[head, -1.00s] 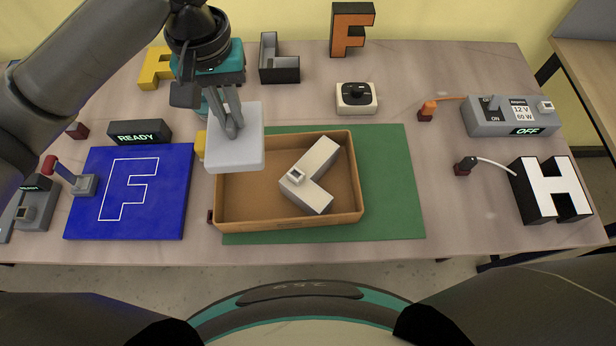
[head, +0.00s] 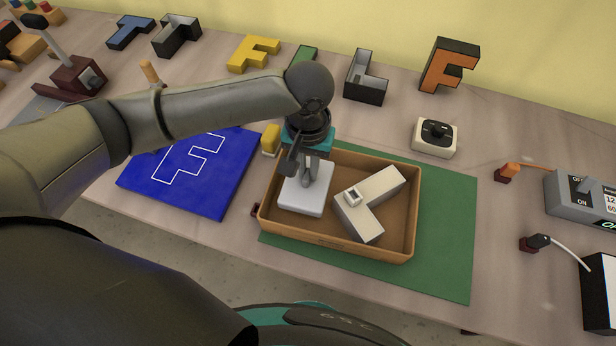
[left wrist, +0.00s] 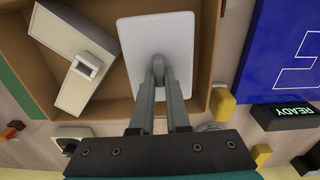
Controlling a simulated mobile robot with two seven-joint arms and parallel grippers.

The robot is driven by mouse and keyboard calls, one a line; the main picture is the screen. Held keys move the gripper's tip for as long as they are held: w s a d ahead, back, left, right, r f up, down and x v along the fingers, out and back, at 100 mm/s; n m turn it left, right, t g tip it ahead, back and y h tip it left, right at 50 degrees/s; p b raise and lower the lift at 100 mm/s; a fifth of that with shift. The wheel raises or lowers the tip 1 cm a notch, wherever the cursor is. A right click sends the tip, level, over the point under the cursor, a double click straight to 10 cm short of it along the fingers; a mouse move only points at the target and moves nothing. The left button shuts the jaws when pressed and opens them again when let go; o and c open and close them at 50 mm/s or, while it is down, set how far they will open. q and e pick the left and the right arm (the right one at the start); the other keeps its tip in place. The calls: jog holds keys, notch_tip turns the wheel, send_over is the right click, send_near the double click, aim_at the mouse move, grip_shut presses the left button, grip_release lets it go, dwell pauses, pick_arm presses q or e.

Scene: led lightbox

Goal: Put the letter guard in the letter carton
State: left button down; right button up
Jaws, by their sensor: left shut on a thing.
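The letter guard, a flat light-grey pad (head: 303,196) with a small upright grip, is at the left end of the brown open carton (head: 335,243). My left gripper (head: 311,172) is shut on the guard's grip from above. In the left wrist view the pad (left wrist: 172,30) lies within the carton's walls (left wrist: 207,60), and the fingers (left wrist: 158,75) close on its grip. I cannot tell whether the pad touches the floor. A pale L-shaped letter (head: 378,196) with a small fitting on top lies in the carton's right part, beside the guard. My right gripper is not seen.
The carton stands on a green mat (head: 448,235). A blue board with an F outline (head: 215,190) lies to the left, and a yellow block (head: 270,138) stands by the carton's back left corner. A black-knobbed box (head: 434,137) and several letters stand behind.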

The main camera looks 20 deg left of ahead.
aim_at(308, 179)
pick_arm(q)
notch_tip(308, 179, down, 4)
jog(key=shift+b, duration=0.4)
jog(key=c, duration=0.9)
grip_release()
notch_tip(308, 179, up, 12)
jog(key=shift+r+p, duration=0.1)
jog(key=shift+p, duration=1.1)
